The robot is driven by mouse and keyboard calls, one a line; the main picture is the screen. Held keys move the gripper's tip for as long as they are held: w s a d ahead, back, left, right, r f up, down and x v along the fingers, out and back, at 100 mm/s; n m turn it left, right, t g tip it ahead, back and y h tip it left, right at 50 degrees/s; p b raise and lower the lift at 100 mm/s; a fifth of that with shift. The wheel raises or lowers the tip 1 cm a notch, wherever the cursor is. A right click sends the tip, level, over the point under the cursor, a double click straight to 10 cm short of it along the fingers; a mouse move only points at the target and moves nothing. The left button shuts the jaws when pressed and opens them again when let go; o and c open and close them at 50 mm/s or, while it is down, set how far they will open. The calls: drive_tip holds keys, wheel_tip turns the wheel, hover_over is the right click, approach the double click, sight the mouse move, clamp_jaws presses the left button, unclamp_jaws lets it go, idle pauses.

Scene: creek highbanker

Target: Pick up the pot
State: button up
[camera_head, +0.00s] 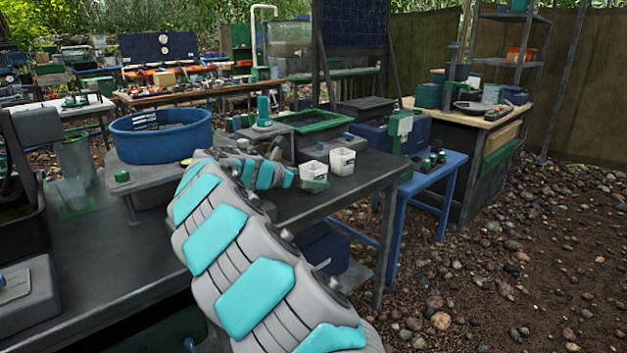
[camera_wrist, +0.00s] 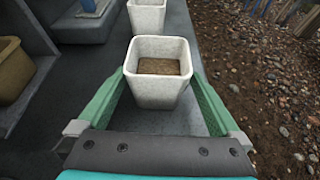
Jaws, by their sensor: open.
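A white square pot (camera_wrist: 157,88) with brown soil-like contents stands upright on the dark grey table, directly ahead of my gripper in the wrist view. My gripper (camera_wrist: 159,76) is open, with one green finger on each side of this pot. Whether either finger touches it I cannot tell. A second white pot (camera_wrist: 147,15) stands just beyond it, partly cut off by the frame. In the head view two white pots, one on the left (camera_head: 314,174) and one on the right (camera_head: 342,161), stand near the table's right edge. My arm reaches toward them there.
The dark table (camera_head: 352,187) ends close to the right of the pots, with gravel ground beyond. A tan container (camera_wrist: 14,70) and grey blocks lie to the left in the wrist view. A blue tub (camera_head: 160,139) and a green-rimmed tray (camera_head: 313,123) stand further back in the head view.

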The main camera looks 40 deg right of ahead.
sight(320, 167)
drive_tip(key=shift+x, duration=2.35)
drive_tip(key=shift+w+r, duration=0.1)
drive_tip(key=shift+w, duration=0.05)
drive_tip(key=shift+c, duration=0.2)
drive_tip(key=c, duration=1.4)
drive_tip(key=shift+r, duration=1.75)
drive_tip(key=shift+s+a+r+b, duration=0.15)
drive_tip(key=shift+s+a+r, duration=0.1)
drive_tip(key=shift+s+a, duration=1.65)
drive_tip(key=shift+s+a+r+b, duration=0.2)
drive_tip(key=shift+s+a+r, duration=0.05)
drive_tip(key=shift+s+a, duration=1.65)
drive_tip(key=shift+s+a+r+b, duration=0.15)
drive_tip(key=shift+s+a+r, duration=0.1)
drive_tip(key=shift+s+a, duration=1.65)
drive_tip(key=shift+w+a, duration=0.1)
drive_tip(key=shift+w, duration=0.05)
